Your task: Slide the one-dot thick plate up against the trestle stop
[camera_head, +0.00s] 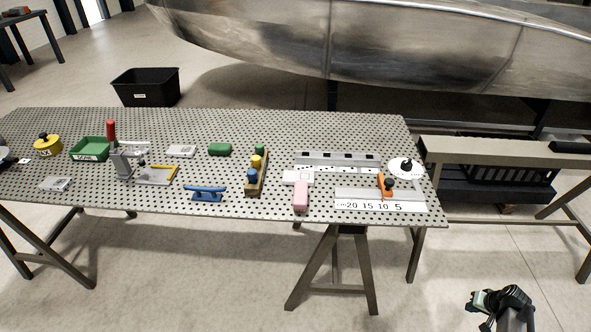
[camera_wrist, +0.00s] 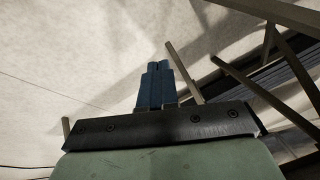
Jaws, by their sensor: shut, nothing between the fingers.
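Small flat grey plates lie on the perforated table: one at the front left (camera_head: 56,184) and one at the back middle (camera_head: 181,151). A whitish plate (camera_head: 297,177) lies behind a pink block. Dots on them are too small to read, so I cannot tell which is the one-dot thick plate. I cannot single out the trestle stop for certain; a long grey rail (camera_head: 338,160) lies at the back right of the table. My gripper (camera_wrist: 157,66) is shut and empty, with blue fingers together over the floor. In the head view my arm's end is low at the right, off the table.
The perforated table (camera_head: 230,190) also carries a green tray (camera_head: 90,149), blue cleat (camera_head: 205,192), wooden peg block (camera_head: 257,174), pink block (camera_head: 301,195), orange clamp (camera_head: 385,186), numbered scale (camera_head: 380,206) and white disc (camera_head: 406,168). A bench (camera_head: 500,152) stands to the right.

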